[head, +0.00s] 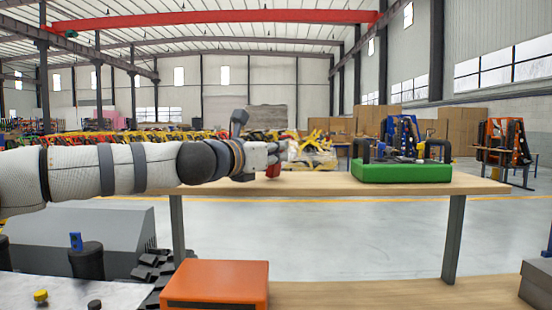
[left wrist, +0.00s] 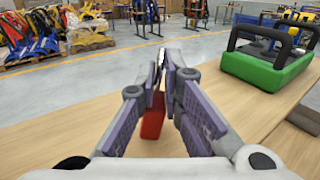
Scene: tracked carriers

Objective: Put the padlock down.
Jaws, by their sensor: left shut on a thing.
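A red padlock (head: 273,170) hangs at the tip of my left gripper (head: 276,158), over the wooden table (head: 320,184). In the left wrist view the red body of the padlock (left wrist: 153,118) shows below and between the fingers of my left gripper (left wrist: 163,68), which are shut on its upper part. The fingers hide most of its shackle. I cannot tell whether the padlock touches the tabletop. My right gripper is in neither view.
A green carrier (head: 402,172) with black handles stands on the table's right part, apart from the padlock. The tabletop between them is clear. An orange box (head: 213,285) is nearer, at the bottom. Wrapped pallets and stacked brown boxes stand farther back.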

